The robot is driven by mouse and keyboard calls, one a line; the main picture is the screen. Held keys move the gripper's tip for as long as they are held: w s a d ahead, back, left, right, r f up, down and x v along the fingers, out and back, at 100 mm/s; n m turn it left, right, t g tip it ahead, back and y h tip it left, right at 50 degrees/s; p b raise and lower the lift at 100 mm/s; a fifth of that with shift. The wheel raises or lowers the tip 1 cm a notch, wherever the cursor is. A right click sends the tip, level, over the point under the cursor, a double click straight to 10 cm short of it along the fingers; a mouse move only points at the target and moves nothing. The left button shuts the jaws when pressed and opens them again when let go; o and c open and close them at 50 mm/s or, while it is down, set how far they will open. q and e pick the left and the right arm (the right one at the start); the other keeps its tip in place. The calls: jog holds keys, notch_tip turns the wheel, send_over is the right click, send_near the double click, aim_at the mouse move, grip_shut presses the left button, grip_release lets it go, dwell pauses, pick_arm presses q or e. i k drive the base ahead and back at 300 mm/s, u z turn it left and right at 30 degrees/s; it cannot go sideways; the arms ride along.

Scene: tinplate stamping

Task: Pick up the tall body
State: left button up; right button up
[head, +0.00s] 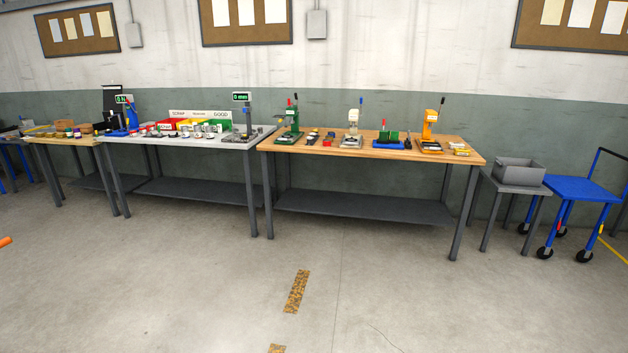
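I cannot make out which piece is the tall body at this distance. Several small metal cylindrical pieces (197,128) stand on the light grey table (150,139) among small red and white items. Another set of tools and parts stands on the wooden-topped table (340,149) to its right.
Red, yellow and green bins (218,124) stand at the back of the grey table. Green (293,116), white (353,120) and orange (429,124) presses stand on the wooden table. A grey tub (519,172) and blue cart (582,188) are at right. The floor ahead is clear.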

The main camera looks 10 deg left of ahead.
aim_at(198, 128)
jog(key=i, duration=3.9)
jog(key=u, duration=3)
jog(key=i, duration=4.35)
jog(key=z, duration=1.95)
